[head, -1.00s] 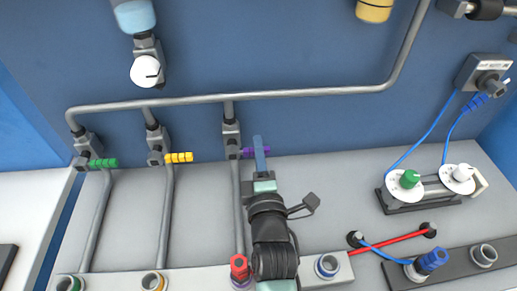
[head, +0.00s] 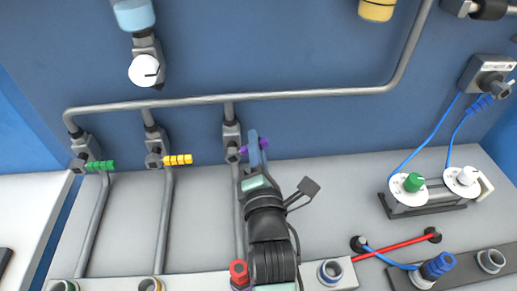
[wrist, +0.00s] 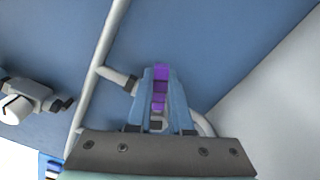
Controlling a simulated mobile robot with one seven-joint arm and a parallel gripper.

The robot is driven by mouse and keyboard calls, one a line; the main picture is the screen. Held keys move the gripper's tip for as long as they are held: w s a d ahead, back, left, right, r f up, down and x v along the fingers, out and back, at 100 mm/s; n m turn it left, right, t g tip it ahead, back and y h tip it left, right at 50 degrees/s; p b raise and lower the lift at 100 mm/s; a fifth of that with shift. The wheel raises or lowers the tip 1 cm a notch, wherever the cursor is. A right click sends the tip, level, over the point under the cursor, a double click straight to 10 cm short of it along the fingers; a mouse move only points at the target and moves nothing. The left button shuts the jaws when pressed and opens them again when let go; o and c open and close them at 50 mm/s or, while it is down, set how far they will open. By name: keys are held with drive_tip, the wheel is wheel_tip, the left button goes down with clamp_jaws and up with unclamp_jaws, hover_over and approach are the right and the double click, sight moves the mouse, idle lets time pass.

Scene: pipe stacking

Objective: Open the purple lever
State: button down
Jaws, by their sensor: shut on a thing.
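The purple lever (head: 264,144) sits on the third valve (head: 231,135) from the left, on the vertical pipe below the long grey pipe. It points right and tilts slightly up. My gripper (head: 255,147) is at the lever in the head view, its blue fingers hiding the lever's middle. In the wrist view the purple lever (wrist: 160,86) lies between the two blue fingers of my gripper (wrist: 160,95), which are shut on it.
A green lever (head: 101,166) and a yellow lever (head: 177,160) stick out from the valves at left. A red cap (head: 239,272) is close beside my arm. Switches with blue cables (head: 425,135) are at right.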

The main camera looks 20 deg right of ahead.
sight(238, 152)
drive_tip(key=n+p, duration=0.1)
drive_tip(key=r+n+p, duration=0.1)
drive_tip(key=shift+w+a+r+n, duration=0.1)
drive_tip(key=shift+a+r+n, duration=0.15)
drive_tip(key=shift+a+n, duration=0.15)
drive_tip(key=n+p, duration=0.1)
drive_tip(key=p, duration=0.1)
drive_tip(key=a+r+n+p, duration=0.1)
drive_tip(key=n, duration=0.1)
drive_tip(key=shift+w+a+r+n+p, duration=0.1)
drive_tip(key=shift+w+a+n+p, duration=0.1)
drive_tip(key=shift+n+p, duration=0.15)
drive_tip(key=n+p, duration=0.1)
drive_tip(key=a+n+p, duration=0.1)
drive_tip(key=n, duration=0.1)
drive_tip(key=shift+w+a+r+p, duration=0.15)
drive_tip(key=shift+w+p, duration=0.05)
drive_tip(key=shift+p, duration=0.1)
drive_tip(key=shift+w+a+n+p, duration=0.1)
drive_tip(key=shift+a+n+p, duration=0.2)
drive_tip(key=shift+n, duration=0.5)
drive_tip(key=shift+w+a+n+p, duration=0.1)
drive_tip(key=shift+a+n+p, duration=0.15)
drive_tip(key=shift+n, duration=0.5)
drive_tip(key=shift+a, duration=0.1)
drive_tip(key=c, duration=0.8)
unclamp_jaws()
